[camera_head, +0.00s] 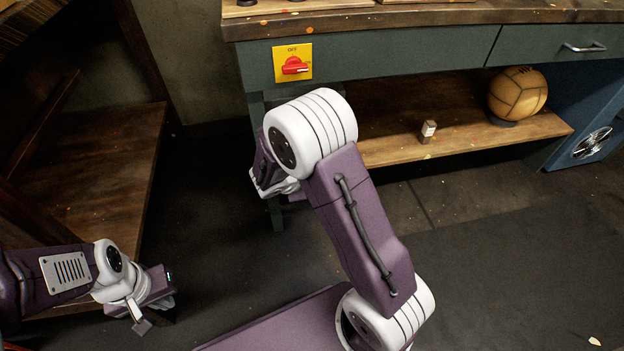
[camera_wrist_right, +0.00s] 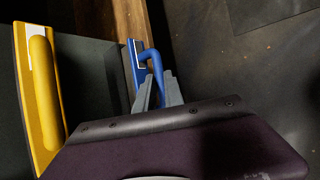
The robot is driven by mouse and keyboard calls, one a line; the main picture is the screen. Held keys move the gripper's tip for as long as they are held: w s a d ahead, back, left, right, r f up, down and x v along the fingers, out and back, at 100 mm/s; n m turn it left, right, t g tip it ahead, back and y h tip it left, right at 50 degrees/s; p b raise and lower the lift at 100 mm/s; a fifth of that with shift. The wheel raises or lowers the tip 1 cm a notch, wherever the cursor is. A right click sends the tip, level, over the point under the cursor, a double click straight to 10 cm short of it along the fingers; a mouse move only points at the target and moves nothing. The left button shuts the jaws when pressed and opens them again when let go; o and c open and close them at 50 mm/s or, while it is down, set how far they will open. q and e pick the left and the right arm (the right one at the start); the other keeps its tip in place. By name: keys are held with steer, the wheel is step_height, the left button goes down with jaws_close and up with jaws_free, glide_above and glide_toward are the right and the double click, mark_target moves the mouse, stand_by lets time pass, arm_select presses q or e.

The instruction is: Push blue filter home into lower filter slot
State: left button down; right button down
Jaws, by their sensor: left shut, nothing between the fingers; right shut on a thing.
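In the right wrist view a blue filter (camera_wrist_right: 137,68) shows as a narrow blue edge with a looped blue handle. My right gripper (camera_wrist_right: 159,92) is shut on that handle. I cannot tell how deep the blue filter sits; the slot itself is not clearly visible. In the head view the right gripper and the filter are hidden behind my right arm, which reaches to the bench's left end. My left gripper (camera_head: 152,305) is shut and empty at the lower left, far from the filter.
A yellow part with a long handle (camera_wrist_right: 45,90) stands left of the blue filter, across a dark panel. The green workbench (camera_head: 400,52) carries a red switch (camera_head: 294,66) on a yellow plate.

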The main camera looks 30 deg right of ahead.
steer(key=shift+w+d, duration=0.15)
steer(key=shift+w, duration=0.6)
steer(key=c, duration=1.4)
jaws_free()
steer(key=shift+w, duration=0.1)
steer(key=shift+o, duration=0.2)
steer(key=p+v, duration=0.6)
steer(key=v, duration=0.3)
